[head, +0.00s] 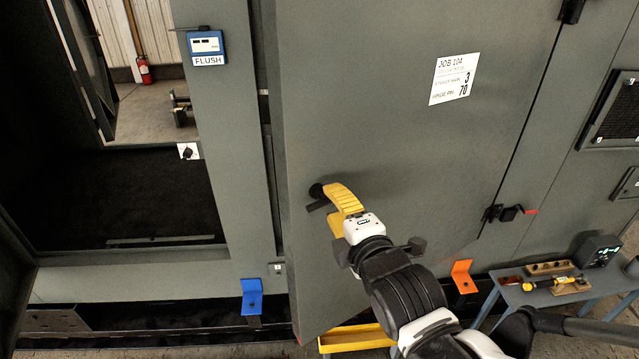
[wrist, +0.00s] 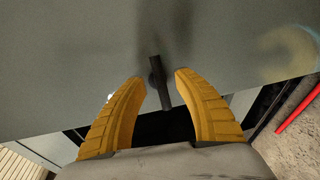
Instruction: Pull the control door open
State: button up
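The control door (head: 400,130) is a large grey panel with a white "JOB 104" label (head: 454,79). Its left edge stands out from the frame with a dark gap beside it, so it looks partly open. A black handle (head: 317,192) is near that left edge. My gripper (head: 338,198), with yellow fingers, is at the handle and hides part of it. In the wrist view the black handle (wrist: 160,82) lies between the two fingertips of my gripper (wrist: 158,78), with a gap visible on each side. The fingers are apart.
A blue bracket (head: 252,297) and an orange bracket (head: 463,276) are low on the enclosure. A yellow step or tray (head: 355,339) is on the floor below the door. A small table (head: 512,297) with tools stands at the right. An open bay (head: 110,195) is at the left.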

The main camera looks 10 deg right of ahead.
jog(key=shift+v, duration=2.55)
